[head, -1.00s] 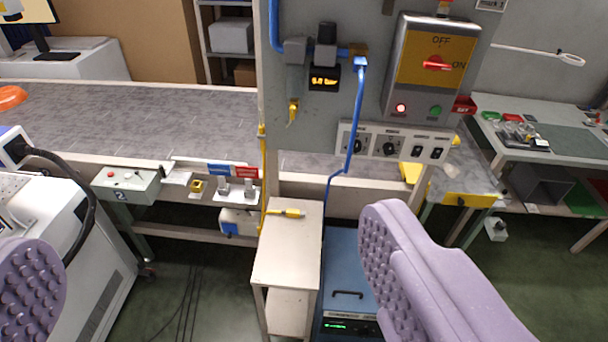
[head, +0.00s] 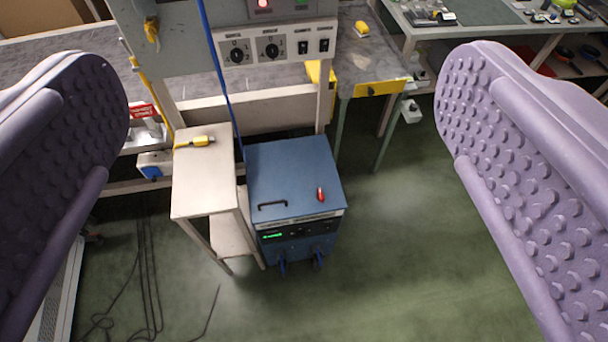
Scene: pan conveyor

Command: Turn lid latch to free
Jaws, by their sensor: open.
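A blue box-shaped unit (head: 293,178) stands on the floor in the middle of the head view. Its flat lid carries a black handle (head: 272,204) near the front edge and a small red latch (head: 320,194) toward the right. The latch lies roughly along the front-to-back direction. A lit green display is on the front face. My gripper (head: 285,165) is open and empty, its two purple studded fingers wide apart at the left and right of the picture.
A pale side table (head: 204,165) with a yellow tool (head: 195,142) stands against the unit's left side. A blue hose hangs behind it. A grey panel with knobs (head: 272,47) rises behind. Cables lie on the floor at left. Green floor to the right is clear.

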